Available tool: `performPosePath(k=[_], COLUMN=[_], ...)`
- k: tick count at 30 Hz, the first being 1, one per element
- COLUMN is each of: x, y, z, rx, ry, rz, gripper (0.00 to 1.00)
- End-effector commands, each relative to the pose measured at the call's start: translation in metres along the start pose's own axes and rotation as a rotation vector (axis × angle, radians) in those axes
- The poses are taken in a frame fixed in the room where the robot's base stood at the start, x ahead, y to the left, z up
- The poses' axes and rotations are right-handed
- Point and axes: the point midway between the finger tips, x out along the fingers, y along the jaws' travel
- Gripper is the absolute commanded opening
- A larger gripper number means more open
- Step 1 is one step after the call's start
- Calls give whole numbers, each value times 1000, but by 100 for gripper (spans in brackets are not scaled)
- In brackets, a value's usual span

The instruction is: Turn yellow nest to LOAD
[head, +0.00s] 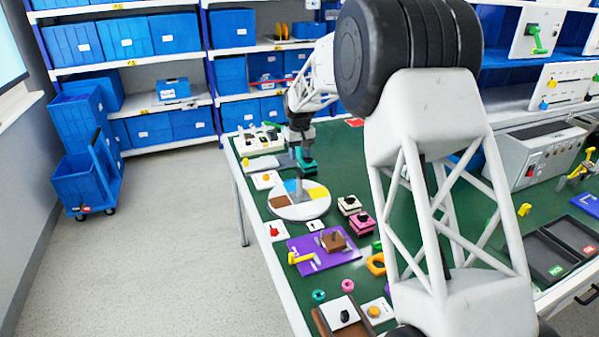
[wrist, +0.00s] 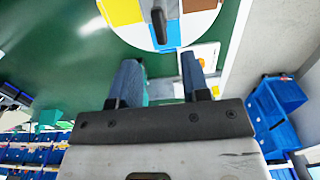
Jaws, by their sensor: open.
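A round white turntable (head: 283,214) with colored sectors lies flat on the green table. The yellow nest sector (head: 317,194) is at its right side in the head view, with blue at the far side and brown at the near left. In the wrist view the yellow sector (wrist: 121,12) is at the top left of the disc. A grey upright handle (wrist: 159,26) stands on the disc. My gripper (wrist: 160,75) is open and empty. Its fingers are apart from the handle, short of the disc in the wrist view. I cannot read a LOAD mark.
A purple board (head: 322,262) with a brown block, a yellow handle and several small parts lie nearer on the table. Pink and cream blocks stand right of the disc. A teal thing (head: 306,167) shows by my gripper. Blue bins (head: 75,45) fill the back shelves.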

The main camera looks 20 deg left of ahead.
Motion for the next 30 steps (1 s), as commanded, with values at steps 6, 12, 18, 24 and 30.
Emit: performPosePath(k=[6, 12, 18, 24, 30], x=[14, 35, 60, 74, 77], y=[0, 0, 0, 0, 0], z=[0, 0, 1, 0, 0], rx=[0, 0, 0, 0, 0], ry=[-3, -2, -2, 0, 0], rz=[0, 0, 0, 0, 0], gripper=[43, 43, 43, 43, 43])
